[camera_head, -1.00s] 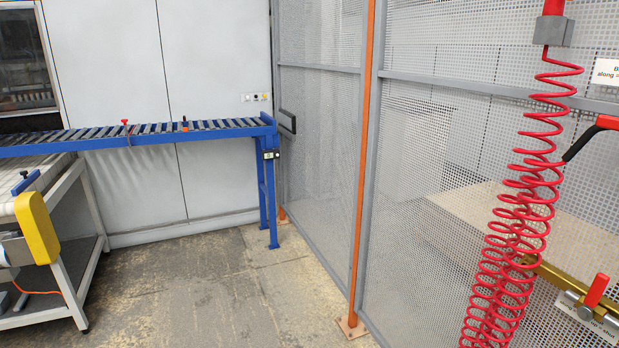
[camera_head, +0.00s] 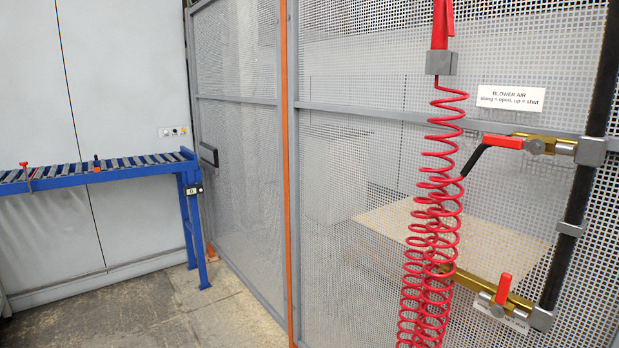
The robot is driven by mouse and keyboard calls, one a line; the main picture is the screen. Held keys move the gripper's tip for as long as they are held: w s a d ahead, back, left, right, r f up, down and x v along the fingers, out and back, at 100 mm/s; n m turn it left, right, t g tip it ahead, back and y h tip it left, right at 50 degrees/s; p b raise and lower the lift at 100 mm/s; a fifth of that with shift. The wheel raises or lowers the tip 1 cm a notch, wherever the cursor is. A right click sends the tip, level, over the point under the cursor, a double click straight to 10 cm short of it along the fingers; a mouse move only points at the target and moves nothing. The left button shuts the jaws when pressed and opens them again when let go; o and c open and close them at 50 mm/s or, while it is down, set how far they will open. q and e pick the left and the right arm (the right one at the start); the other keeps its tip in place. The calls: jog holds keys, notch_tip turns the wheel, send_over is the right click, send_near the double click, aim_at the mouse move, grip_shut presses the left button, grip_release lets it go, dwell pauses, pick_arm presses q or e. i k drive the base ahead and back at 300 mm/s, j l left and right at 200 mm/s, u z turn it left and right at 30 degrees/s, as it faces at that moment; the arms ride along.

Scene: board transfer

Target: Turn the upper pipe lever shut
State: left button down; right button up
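The upper pipe lever (camera_head: 503,141) is red and lies roughly along its short brass pipe (camera_head: 560,146), pointing left. A black bent piece (camera_head: 475,161) slopes down and left from its end. The lower lever (camera_head: 503,288) is also red and stands up from the lower brass pipe (camera_head: 470,284). A white sign (camera_head: 510,98) above the upper lever reads "BLOWER AIR along = open, up = shut". Neither of my grippers is in view.
A red coiled hose (camera_head: 437,200) hangs left of the levers, in front of the lower pipe's left part. A black vertical pipe (camera_head: 580,200) stands at the right against the mesh fence (camera_head: 370,140). A blue roller conveyor (camera_head: 130,172) is at the left; bare floor lies before it.

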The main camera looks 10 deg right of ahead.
aim_at(517, 144)
jog(key=z, duration=1.35)
